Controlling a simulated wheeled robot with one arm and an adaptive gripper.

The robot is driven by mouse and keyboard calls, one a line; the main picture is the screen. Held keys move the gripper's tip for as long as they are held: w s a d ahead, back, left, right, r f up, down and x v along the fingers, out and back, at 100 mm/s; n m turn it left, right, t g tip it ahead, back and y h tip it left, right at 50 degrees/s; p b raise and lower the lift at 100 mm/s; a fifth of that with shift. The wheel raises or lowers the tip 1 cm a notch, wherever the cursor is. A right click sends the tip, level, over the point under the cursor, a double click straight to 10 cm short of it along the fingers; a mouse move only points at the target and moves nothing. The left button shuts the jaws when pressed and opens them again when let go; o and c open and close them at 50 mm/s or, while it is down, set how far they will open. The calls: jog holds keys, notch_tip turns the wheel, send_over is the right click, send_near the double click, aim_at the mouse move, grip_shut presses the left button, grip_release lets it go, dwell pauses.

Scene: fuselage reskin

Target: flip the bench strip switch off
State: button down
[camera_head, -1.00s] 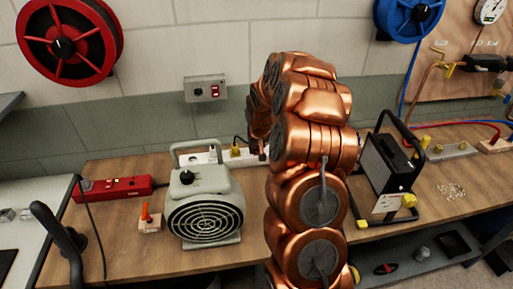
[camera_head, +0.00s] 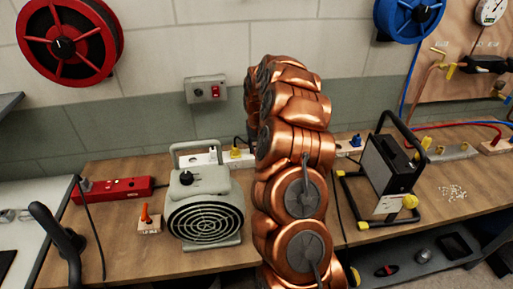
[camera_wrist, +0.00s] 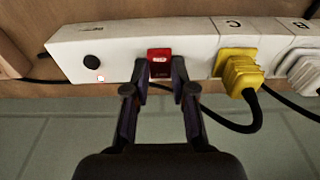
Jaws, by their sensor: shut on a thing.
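The white bench strip (camera_wrist: 190,45) runs across the wrist view. It carries a red rocker switch (camera_wrist: 160,62), a round black button and a small glowing red spot to the left. My gripper (camera_wrist: 160,68) has its two dark fingertips on either side of the red switch, closed on it. A yellow plug (camera_wrist: 238,72) sits in the socket marked C, and a white plug is at the right edge by B. In the head view the strip (camera_head: 203,158) shows behind the grey heater; my copper arm hides the gripper and the switch there.
The grey fan heater (camera_head: 205,208) stands in front of the strip, left of my arm. A black work light (camera_head: 388,170) stands to the right. A red power strip (camera_head: 112,189) and an orange-handled tool (camera_head: 147,215) lie left. A switch box (camera_head: 206,90) is on the wall.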

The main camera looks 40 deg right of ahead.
jog(key=c, duration=1)
grip_release()
jog(key=shift+o, duration=0.2)
jog(key=shift+r, duration=0.1)
notch_tip(320, 180, up, 12)
jog(key=s, duration=0.1)
jog(key=shift+s+a, duration=0.25)
jog(key=shift+a, duration=0.1)
jog(key=shift+f, duration=0.2)
